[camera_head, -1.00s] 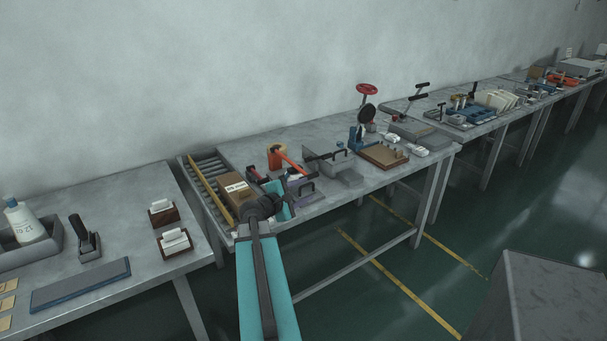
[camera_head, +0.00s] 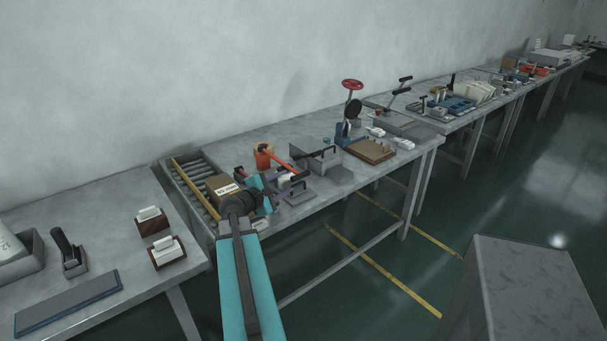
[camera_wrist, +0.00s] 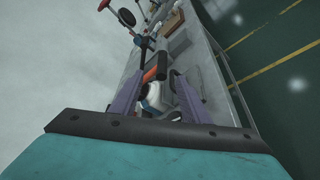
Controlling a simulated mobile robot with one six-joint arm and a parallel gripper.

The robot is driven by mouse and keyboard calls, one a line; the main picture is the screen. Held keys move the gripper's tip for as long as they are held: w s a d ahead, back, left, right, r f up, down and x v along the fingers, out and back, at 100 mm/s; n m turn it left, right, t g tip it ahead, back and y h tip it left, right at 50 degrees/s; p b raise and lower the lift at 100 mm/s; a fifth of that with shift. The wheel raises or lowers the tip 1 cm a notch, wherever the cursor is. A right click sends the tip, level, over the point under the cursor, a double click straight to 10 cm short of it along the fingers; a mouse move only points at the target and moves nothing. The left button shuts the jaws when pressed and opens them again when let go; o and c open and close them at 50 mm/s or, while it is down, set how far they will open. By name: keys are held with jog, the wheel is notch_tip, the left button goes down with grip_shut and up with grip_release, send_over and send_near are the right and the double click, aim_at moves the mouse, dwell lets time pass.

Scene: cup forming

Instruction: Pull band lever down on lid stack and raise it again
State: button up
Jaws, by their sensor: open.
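The band lever (camera_head: 278,159) is an orange bar rising from an orange block, with a dark grip at its right end; it slopes down to the right. A white piece, apparently the lid stack (camera_head: 285,178), shows low near the grip. In the wrist view, white round shapes (camera_wrist: 153,97) lie between my fingers, with orange of the lever (camera_wrist: 150,74) and a dark grip just beyond the tips. My gripper (camera_wrist: 158,80) is open and empty, its two purple fingers on either side of this view. In the head view my arm partly hides it; touching cannot be told.
A cardboard box (camera_head: 222,187) stands on rollers just left of my gripper. Right of the lever are a grey metal fixture (camera_head: 318,160), a red-wheeled press (camera_head: 351,100) and a brown board (camera_head: 371,151). The table's front edge runs close by my arm.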

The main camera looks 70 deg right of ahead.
aim_at(304, 173)
jog(key=shift+p+x, duration=1.5)
jog(key=shift+x, duration=5.2)
jog(key=shift+f, duration=0.1)
grip_shut()
